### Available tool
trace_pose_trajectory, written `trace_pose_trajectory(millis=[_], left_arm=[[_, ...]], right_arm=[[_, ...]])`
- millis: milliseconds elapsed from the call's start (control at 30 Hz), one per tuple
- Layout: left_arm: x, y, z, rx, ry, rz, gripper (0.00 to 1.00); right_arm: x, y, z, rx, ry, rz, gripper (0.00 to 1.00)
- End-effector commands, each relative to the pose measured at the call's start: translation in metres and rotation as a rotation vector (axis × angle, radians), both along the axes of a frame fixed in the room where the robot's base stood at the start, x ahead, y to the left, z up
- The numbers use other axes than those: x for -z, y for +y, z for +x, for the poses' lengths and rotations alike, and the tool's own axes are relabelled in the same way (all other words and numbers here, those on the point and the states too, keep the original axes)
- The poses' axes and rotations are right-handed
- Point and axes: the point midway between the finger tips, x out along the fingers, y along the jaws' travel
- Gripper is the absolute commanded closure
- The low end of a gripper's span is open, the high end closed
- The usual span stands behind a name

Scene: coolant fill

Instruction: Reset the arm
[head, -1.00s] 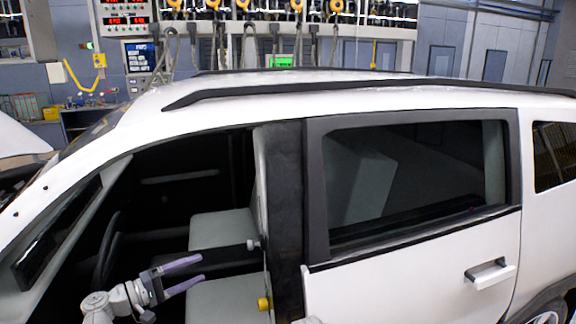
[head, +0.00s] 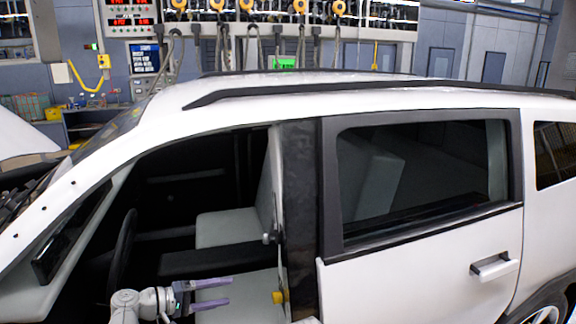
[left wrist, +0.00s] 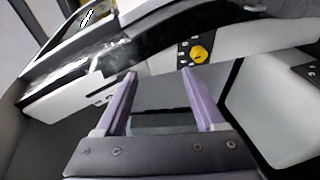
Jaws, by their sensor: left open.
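My left gripper (head: 228,293) is at the bottom of the head view, in front of the car's open front side. Its two purple fingers point right and are apart, with nothing between them. In the left wrist view, the open fingers (left wrist: 158,75) reach toward a light panel with a yellow round part (left wrist: 199,54). That yellow part also shows in the head view (head: 279,297), a little right of the fingertips. My right gripper is in neither current view.
The white car (head: 420,262) fills most of the head view. Its dark door pillar (head: 300,190) stands right of the gripper. Grey seats (head: 228,228) and a dark steering wheel (head: 124,245) are inside. A wall with hanging yellow hooks (head: 300,6) is behind.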

Motion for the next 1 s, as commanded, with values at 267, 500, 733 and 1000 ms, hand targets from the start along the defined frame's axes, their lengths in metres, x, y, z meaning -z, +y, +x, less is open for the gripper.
trace_pose_trajectory(millis=[267, 500, 733, 1000], left_arm=[[0.066, -0.078, -0.042, 0.215, 0.116, 0.308, 0.29], [0.14, -0.128, -0.116, 0.499, 0.214, 0.807, 0.29], [0.166, -0.124, -0.159, 0.665, 0.224, 1.239, 0.29], [0.166, -0.115, -0.17, 0.712, 0.208, 1.447, 0.29]], right_arm=[[0.0, 0.0, 0.0, 0.0, 0.0, 0.0, 0.51], [0.0, 0.0, 0.0, 0.0, 0.0, 0.0, 0.51], [0.0, 0.0, 0.0, 0.0, 0.0, 0.0, 0.51], [0.0, 0.0, 0.0, 0.0, 0.0, 0.0, 0.51]])
